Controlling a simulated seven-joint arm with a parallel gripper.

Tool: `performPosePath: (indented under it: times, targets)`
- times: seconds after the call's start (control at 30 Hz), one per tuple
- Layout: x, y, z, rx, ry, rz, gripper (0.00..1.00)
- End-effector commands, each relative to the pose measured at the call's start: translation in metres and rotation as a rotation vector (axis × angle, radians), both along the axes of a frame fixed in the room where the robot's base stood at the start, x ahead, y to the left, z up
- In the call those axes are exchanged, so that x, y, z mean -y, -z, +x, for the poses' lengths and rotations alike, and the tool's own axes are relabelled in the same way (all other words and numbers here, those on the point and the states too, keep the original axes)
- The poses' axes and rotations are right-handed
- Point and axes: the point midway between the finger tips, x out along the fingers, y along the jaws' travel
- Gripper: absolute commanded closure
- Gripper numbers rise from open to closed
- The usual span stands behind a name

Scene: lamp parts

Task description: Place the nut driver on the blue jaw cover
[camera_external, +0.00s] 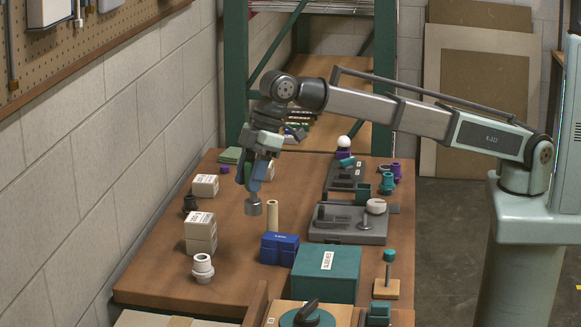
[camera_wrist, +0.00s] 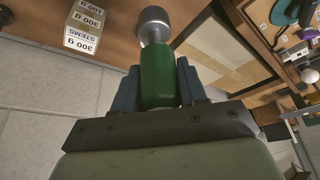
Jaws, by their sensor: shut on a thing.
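The nut driver has a green handle (camera_wrist: 158,75) and a grey metal socket head (camera_external: 253,207). My gripper (camera_external: 253,178) is shut on the handle between its blue fingers, which also show in the wrist view (camera_wrist: 158,88). The nut driver hangs head down above the table, to the left of the tan post. The blue block (camera_external: 279,248), which looks like the blue jaw cover, sits on the table below and to the right of the nut driver, apart from it. Its far side is hidden.
A tan post (camera_external: 272,215) stands behind the blue block. A teal box (camera_external: 326,273) stands in front right of it, and a grey fixture (camera_external: 348,232) lies to its right. Labelled boxes (camera_external: 200,232) and a white fitting (camera_external: 203,268) stand on the left.

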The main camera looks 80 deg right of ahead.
Motion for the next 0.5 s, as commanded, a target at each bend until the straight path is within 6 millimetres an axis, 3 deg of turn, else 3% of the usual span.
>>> performPosePath:
  times: [0.1,0.2,0.5]
  targets:
    - [0.037,-0.019,-0.014,0.002,0.025,0.002,0.93]
    - [0.053,-0.022,-0.033,0.000,0.021,0.002,0.93]
    - [0.061,-0.006,-0.051,-0.001,-0.001,0.001,0.93]
